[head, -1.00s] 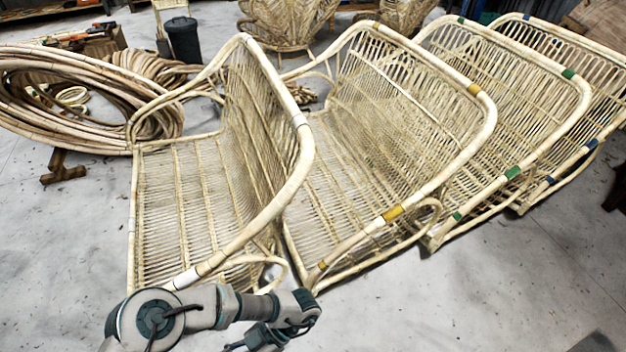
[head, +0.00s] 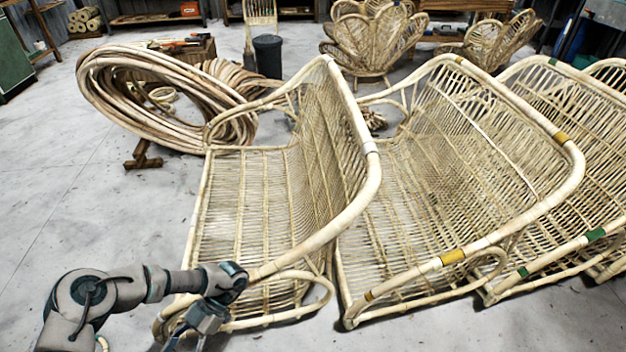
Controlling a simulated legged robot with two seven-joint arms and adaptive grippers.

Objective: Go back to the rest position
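My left arm comes in at the lower left, in front of the nearest rattan bench (head: 245,215). The arm bends down at the wrist, and my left gripper (head: 188,335) hangs low near the bottom edge, over the front of that bench's seat frame. The gripper is small and partly cut off, so its opening is unclear. I cannot tell whether it touches the bench. My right gripper is out of view.
More rattan benches, one with yellow bands (head: 450,257) and one with green bands (head: 595,234), stand in a row to the right. A rattan coil (head: 120,90) lies at left, with a dark bin (head: 267,55) behind. Floor (head: 65,210) at left is clear.

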